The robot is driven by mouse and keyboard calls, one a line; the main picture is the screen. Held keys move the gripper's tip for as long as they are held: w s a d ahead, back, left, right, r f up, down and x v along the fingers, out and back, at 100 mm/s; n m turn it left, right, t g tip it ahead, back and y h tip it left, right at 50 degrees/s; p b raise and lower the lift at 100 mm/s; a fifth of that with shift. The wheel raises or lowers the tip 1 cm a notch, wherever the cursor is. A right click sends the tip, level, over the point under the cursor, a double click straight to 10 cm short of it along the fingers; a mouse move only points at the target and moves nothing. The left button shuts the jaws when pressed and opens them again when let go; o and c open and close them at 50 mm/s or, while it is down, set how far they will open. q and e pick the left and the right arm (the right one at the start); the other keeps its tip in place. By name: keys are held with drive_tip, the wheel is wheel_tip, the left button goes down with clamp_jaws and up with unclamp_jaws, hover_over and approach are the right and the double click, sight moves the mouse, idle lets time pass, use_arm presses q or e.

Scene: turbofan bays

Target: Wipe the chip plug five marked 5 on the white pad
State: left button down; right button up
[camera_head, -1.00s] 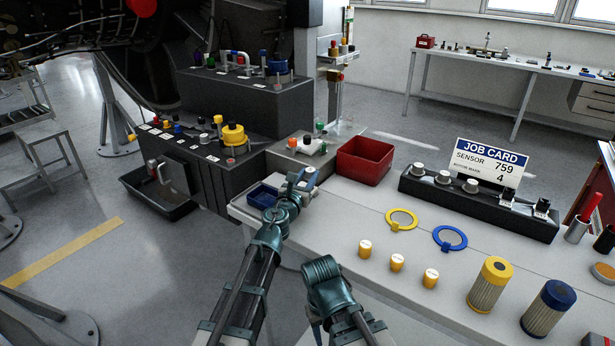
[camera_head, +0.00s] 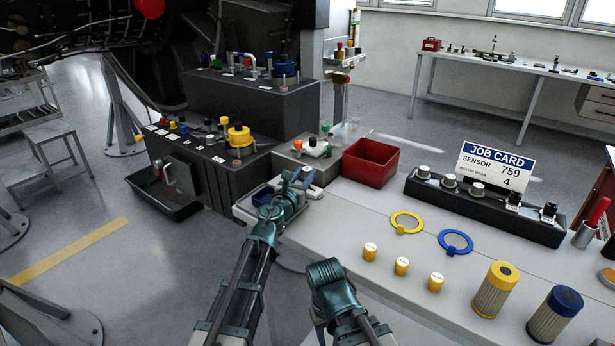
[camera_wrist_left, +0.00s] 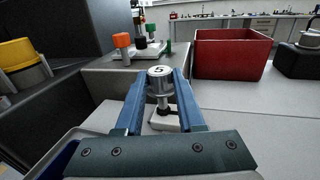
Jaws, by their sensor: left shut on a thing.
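My left gripper (camera_wrist_left: 160,92) is shut on chip plug five (camera_wrist_left: 160,76), a round silver plug with a 5 on its top face and a dark lower part. The plug is upright between the blue fingers. The white pad (camera_wrist_left: 165,122) lies directly under the plug; I cannot tell for certain whether they touch. In the head view my left gripper (camera_head: 303,180) is over the near left corner of the light bench, and the white pad (camera_head: 315,192) shows just beside it.
A blue tray (camera_head: 262,195) is left of the gripper and a red bin (camera_head: 369,163) right of it. Behind is a grey block (camera_head: 290,160) with orange and green plugs. A black socket rail (camera_head: 480,205), rings and yellow caps occupy the bench to the right.

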idle(0.3)
use_arm(q)
drive_tip(key=shift+s+d, duration=0.45)
drive_tip(key=shift+d, duration=0.15)
drive_tip(key=shift+s+d, duration=0.55)
drive_tip(key=shift+d, duration=0.15)
drive_tip(key=shift+w+a, duration=0.1)
drive_tip(key=shift+w, duration=0.05)
drive_tip(key=shift+w+a, duration=0.45)
drive_tip(key=shift+a, duration=0.15)
drive_tip(key=shift+w+a, duration=0.1)
drive_tip(key=shift+a, duration=0.05)
drive_tip(key=shift+w+a, duration=0.35)
drive_tip(key=shift+a, duration=0.2)
